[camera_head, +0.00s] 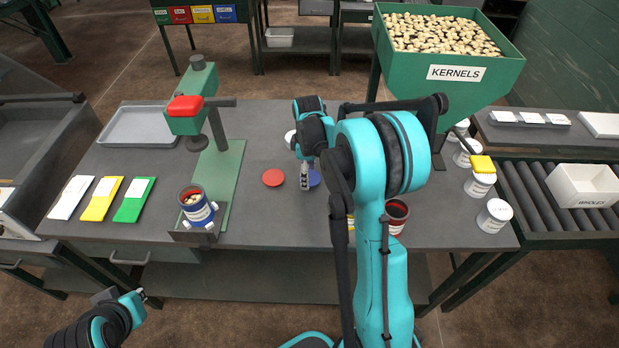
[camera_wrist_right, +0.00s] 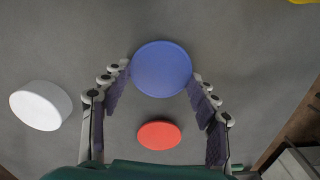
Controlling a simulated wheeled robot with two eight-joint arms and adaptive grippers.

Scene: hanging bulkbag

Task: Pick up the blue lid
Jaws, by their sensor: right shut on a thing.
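The blue lid (camera_wrist_right: 161,69) is round and sits between the fingertips of my right gripper (camera_wrist_right: 158,80) in the right wrist view, with a finger against each side. In the head view the blue lid (camera_head: 315,178) shows only in part, beside my right gripper (camera_head: 305,176), above the middle of the workbench. I cannot tell whether it is clear of the surface. My left gripper (camera_head: 128,299) is at the lower left, away from the bench; its jaws are too small to read.
A red lid (camera_head: 273,177) and a white lid (camera_wrist_right: 41,105) lie near the blue lid. A green press (camera_head: 205,120) with a blue-banded tin (camera_head: 197,206) stands left. An open tin (camera_head: 397,214) stands right, partly behind my arm. White tins (camera_head: 494,215) line the bench's right end.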

